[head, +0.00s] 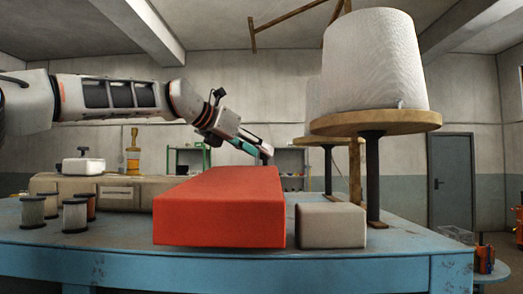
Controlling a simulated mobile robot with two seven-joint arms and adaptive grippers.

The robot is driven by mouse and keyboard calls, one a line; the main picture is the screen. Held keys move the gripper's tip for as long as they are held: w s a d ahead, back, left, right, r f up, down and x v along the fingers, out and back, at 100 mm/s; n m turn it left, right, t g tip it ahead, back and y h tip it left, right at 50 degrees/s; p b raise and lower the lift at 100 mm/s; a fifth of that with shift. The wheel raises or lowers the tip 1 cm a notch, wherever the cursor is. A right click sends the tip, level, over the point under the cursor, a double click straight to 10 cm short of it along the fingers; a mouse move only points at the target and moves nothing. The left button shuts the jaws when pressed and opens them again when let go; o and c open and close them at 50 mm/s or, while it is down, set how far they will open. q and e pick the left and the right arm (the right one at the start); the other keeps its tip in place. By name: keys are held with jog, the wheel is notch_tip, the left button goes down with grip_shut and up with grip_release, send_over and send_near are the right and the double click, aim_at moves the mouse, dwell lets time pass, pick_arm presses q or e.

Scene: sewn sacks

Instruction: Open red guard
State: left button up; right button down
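The red guard (220,205) is a long red box-shaped cover lying on the blue table (370,264), its near end facing me. It looks closed down; anything under it is hidden. My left gripper (263,154) comes in from the left and hangs just above and near the guard's far right end. A small gap seems to show between the gripper and the guard, but I cannot tell whether they touch. The fingers are small and seen from the side, so their opening is unclear. My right gripper is not in view.
A beige block (330,225) sits right of the guard. A large white thread cone (374,62) stands on a round wooden plate behind it. Several small spools, one grey (75,215), stand at left before a beige machine body (118,192).

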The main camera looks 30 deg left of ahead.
pick_arm(q)
jog(key=shift+x, duration=0.95)
grip_shut()
jog(key=shift+r, duration=0.1)
jog(key=shift+s+a, duration=0.1)
